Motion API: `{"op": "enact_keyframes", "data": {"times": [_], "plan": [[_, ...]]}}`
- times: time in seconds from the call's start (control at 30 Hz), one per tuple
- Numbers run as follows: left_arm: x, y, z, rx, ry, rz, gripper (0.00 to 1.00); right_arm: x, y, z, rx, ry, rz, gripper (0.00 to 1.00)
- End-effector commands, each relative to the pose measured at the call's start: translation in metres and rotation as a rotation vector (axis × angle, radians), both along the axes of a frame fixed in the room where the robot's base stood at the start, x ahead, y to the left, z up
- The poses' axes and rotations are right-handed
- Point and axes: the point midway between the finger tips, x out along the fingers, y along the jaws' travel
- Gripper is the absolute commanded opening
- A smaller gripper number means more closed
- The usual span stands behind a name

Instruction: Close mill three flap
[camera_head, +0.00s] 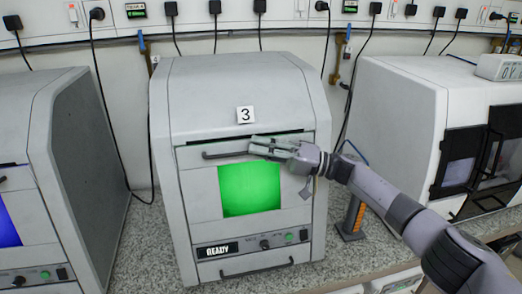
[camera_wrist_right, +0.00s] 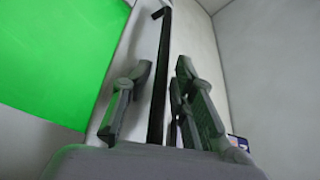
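Mill three (camera_head: 240,80) is the grey machine in the middle of the head view, marked with a 3. Its front flap (camera_head: 198,190) has a green window and a dark handle (camera_head: 225,154) near the top. A dark gap runs along the flap's top edge. My right gripper (camera_head: 257,146) is at the right part of this handle. In the right wrist view the handle (camera_wrist_right: 160,75) runs between the two spread fingers (camera_wrist_right: 158,80), with space visible beside it; contact cannot be told. My left gripper is not in view.
A similar machine (camera_head: 90,130) with a blue window stands at the left. A white machine (camera_head: 400,110) with black-framed windows stands at the right. An orange-and-grey tool (camera_head: 354,218) stands on the speckled counter (camera_head: 145,250) between. Black cables hang behind.

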Motion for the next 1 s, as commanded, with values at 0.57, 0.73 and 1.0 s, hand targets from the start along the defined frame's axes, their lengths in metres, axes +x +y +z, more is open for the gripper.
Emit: {"op": "enact_keyframes", "data": {"times": [0.57, 0.73, 1.0], "plan": [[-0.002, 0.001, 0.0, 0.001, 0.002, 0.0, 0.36, 0.0, -0.033, -0.008, -0.003, 0.002, -0.007, 0.29], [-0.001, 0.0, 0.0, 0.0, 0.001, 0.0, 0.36, -0.002, -0.069, -0.014, -0.003, 0.001, -0.006, 0.29], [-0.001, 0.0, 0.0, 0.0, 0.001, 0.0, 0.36, -0.004, -0.11, -0.021, -0.001, 0.001, -0.003, 0.29]]}}
